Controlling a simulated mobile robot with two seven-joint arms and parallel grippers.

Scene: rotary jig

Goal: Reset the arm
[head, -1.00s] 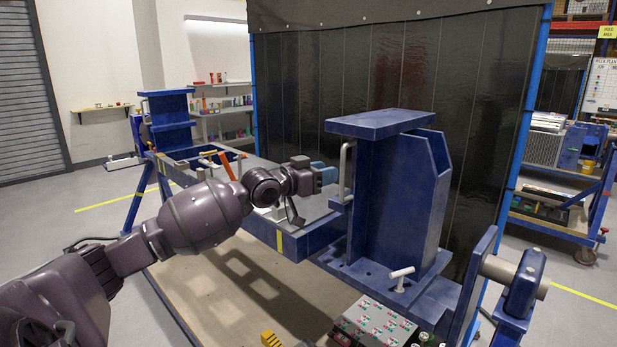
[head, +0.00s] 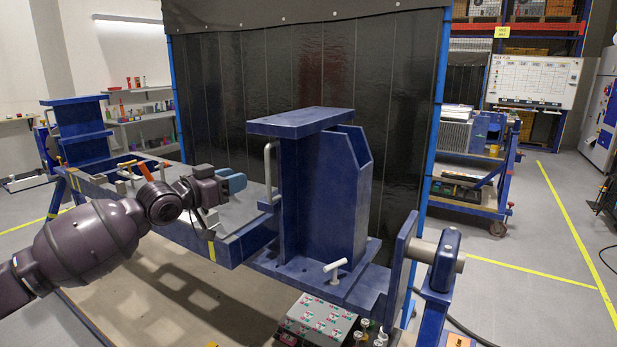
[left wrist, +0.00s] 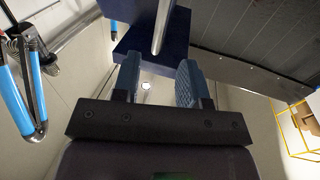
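My left gripper (head: 233,183) has blue fingers and is open and empty in the head view. It is just left of a vertical grey bar handle (head: 268,168) on the blue jig upright (head: 318,200), with a small gap between them. In the left wrist view my left gripper (left wrist: 157,82) shows its two blue fingers spread apart with nothing between them. The metal handle (left wrist: 163,25) is ahead of the fingertips, roughly in line with the gap. My right gripper is in neither view.
The blue jig frame (head: 215,248) runs below my left gripper. A control box (head: 316,318) with coloured buttons stands in front of the jig. A black curtain (head: 300,90) closes off the back. Blue-handled pliers (left wrist: 30,90) show in the left wrist view. Floor at right is open.

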